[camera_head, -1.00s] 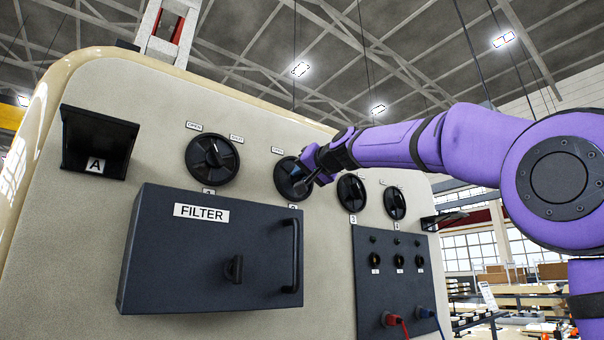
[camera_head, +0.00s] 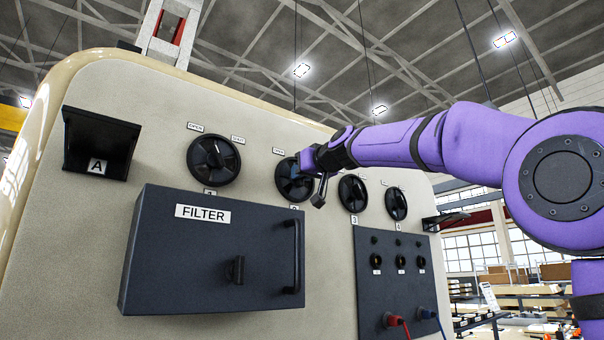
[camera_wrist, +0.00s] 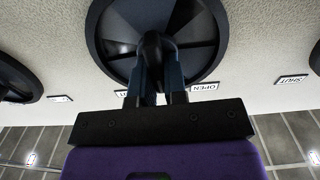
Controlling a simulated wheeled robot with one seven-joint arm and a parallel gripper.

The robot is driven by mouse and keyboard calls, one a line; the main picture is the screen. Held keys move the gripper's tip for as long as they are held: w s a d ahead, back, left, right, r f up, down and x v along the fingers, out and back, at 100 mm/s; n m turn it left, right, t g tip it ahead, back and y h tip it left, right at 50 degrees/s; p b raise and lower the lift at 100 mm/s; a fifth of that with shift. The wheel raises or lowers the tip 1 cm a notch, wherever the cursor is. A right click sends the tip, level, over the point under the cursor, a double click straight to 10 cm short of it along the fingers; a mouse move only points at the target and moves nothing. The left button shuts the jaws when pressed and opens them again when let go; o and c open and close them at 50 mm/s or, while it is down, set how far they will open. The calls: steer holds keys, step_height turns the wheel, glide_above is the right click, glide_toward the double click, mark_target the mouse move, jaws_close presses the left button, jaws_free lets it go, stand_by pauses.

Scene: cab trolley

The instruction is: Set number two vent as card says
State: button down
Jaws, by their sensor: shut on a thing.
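The number two vent (camera_head: 287,188) is a round black dial on the beige panel, second from the left in the row. My gripper (camera_head: 305,170) is at its face and partly hides it in the head view. In the wrist view the dial (camera_wrist: 188,25) fills the top middle, and my gripper (camera_wrist: 152,72) is shut on its raised grip. An OPEN label (camera_wrist: 204,87) shows beside the dial; another label is partly hidden behind a finger. No readable card is in view.
Vent one (camera_head: 213,160), vent three (camera_head: 352,194) and a fourth vent (camera_head: 396,204) flank it. The FILTER box (camera_head: 185,260) with its handle (camera_head: 298,257) juts out below. A switch panel (camera_head: 372,295) with red and blue plugs is lower right. Shelf A (camera_head: 97,133) is far left.

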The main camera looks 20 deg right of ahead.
steer(key=n, duration=0.5)
steer(key=shift+a+f, duration=0.15)
steer(key=shift+a, duration=0.15)
steer(key=shift+n, duration=0.3)
steer(key=c, duration=1.2)
jaws_free()
steer(key=shift+o, duration=0.2)
steer(key=shift+s, duration=0.1)
steer(key=v, duration=1)
steer(key=shift+s+d, duration=0.15)
steer(key=shift+s, duration=0.2)
